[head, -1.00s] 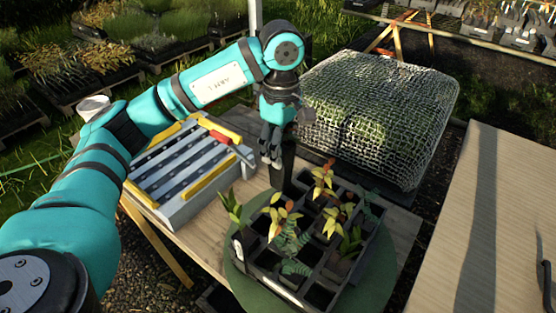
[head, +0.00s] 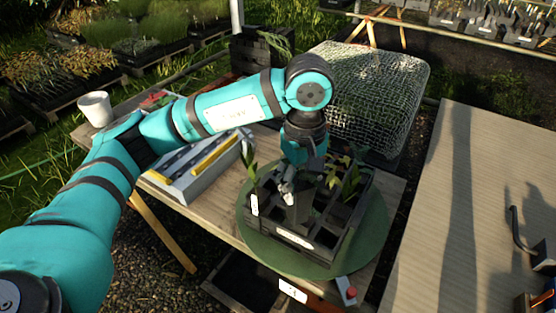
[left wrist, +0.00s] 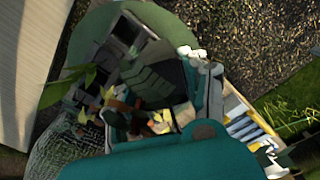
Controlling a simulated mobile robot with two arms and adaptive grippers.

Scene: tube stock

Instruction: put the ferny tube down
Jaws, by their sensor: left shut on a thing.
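My left gripper (head: 287,184) is shut on a dark square tube (head: 299,208), upright at the black cell tray (head: 292,238). I cannot tell whether the tube's lower end is inside a cell or just above it. In the left wrist view the pale fingertips (left wrist: 202,66) are beside dark green segmented foliage (left wrist: 154,78), which hides part of the tray. The tray stands on a round green disc (head: 370,232). Other tubes in it hold a broad green plant (head: 351,184) and yellow-leaved plants. My right gripper is out of view.
A grey rack with yellow strips (head: 205,165) lies left of the tray. A white cup (head: 95,108) stands at the wooden table's far left. A mesh-covered block (head: 372,95) is behind. A red button (head: 351,292) is at the front edge. A cardboard-coloured surface (head: 430,225) lies right.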

